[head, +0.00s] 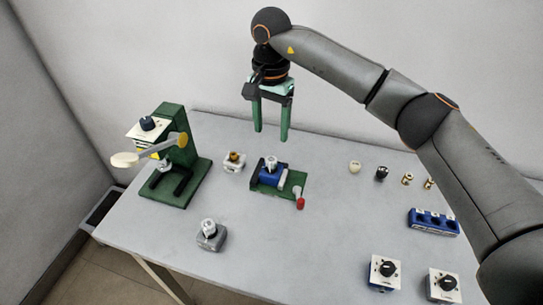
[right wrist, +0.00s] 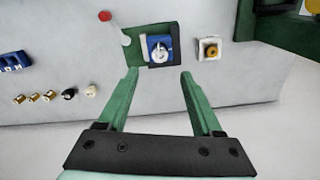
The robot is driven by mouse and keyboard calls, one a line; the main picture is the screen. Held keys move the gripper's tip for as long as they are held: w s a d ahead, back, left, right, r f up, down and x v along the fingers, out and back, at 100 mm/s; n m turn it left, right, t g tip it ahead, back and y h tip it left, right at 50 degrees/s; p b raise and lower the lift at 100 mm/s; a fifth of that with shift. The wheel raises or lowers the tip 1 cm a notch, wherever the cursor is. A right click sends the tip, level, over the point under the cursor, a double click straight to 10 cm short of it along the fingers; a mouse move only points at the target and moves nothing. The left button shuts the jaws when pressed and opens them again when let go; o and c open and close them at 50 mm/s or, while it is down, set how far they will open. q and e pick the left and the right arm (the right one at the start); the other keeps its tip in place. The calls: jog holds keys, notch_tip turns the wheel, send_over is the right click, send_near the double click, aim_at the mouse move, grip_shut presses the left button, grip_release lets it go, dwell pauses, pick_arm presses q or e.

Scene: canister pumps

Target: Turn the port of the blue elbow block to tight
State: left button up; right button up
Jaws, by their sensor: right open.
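The blue elbow block (head: 272,174) sits in a green clamp fixture (head: 295,183) with a red-knobbed lever (head: 300,203) at the middle of the table. A pale port stands on top of the block (head: 271,160). In the right wrist view the blue block (right wrist: 160,48) shows from above, with the round port at its centre; its tight mark is too small to read. My right gripper (head: 271,136) hangs open and empty above and behind the block, fingers pointing down. It also shows in the right wrist view (right wrist: 159,75), with the block just beyond its fingertips. My left gripper is not in view.
A green press (head: 174,160) stands at the left. A white block with a brass port (head: 234,161) sits left of the fixture, a grey block (head: 211,235) nearer the front. Small fittings (head: 381,172), a blue rack (head: 433,222) and dial boxes (head: 384,273) lie right. The front middle is clear.

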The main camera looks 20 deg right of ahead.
aim_at(271, 159)
notch_tip(271, 159, down, 9)
jog(key=shift+f, duration=0.2)
jog(key=shift+c, duration=0.4)
grip_shut()
